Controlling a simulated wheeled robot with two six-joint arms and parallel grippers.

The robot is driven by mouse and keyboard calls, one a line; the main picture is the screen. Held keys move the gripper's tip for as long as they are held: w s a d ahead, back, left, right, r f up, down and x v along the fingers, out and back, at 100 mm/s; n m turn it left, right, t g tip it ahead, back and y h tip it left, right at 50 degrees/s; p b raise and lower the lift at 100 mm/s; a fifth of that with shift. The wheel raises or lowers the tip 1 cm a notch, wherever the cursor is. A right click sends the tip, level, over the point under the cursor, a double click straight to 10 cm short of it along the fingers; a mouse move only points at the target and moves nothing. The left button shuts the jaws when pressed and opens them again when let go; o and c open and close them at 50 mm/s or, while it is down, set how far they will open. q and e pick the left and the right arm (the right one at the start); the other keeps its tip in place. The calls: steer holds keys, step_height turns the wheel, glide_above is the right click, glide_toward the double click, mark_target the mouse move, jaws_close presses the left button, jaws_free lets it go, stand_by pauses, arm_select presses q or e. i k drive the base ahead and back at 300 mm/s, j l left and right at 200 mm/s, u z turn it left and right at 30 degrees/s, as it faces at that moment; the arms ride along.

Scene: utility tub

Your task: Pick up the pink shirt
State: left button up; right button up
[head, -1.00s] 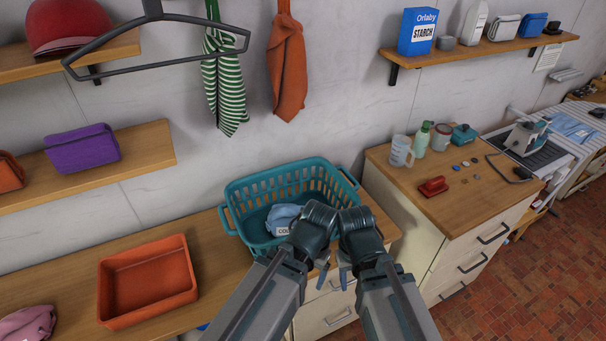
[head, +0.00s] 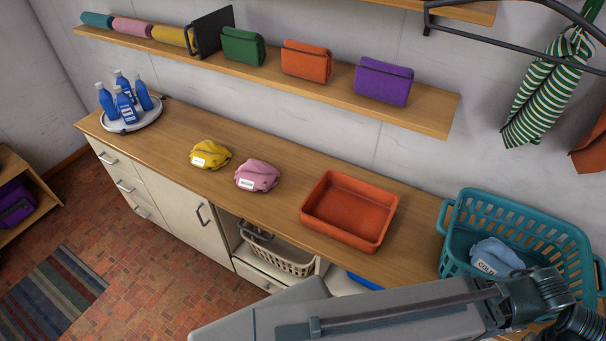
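The pink shirt (head: 257,176) is a crumpled bundle with a small white label, lying on the wooden counter in the head view. It sits between a similar yellow bundle (head: 210,155) on its left and an empty orange tray (head: 345,246) on its right. Nothing touches or covers it. My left arm crosses the lower right of the view, well away from the shirt, with its wrist by the teal basket. Its fingers are out of sight. My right gripper is not in view.
The teal basket (head: 453,222) holds a blue bundle labelled "COLD". A round tray (head: 158,112) with several blue bottles stands at the counter's left end. A wall shelf (head: 425,116) with folded cloths and a dark divider runs above. The counter in front of the shirt is clear.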

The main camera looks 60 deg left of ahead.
mark_target(255, 175)
steer(key=u, duration=2.55)
steer(key=i+j, duration=0.95)
steer(key=i+j+z, duration=0.15)
steer(key=j+z, duration=0.3)
steer(key=l+z, duration=0.1)
steer(key=z, duration=0.8)
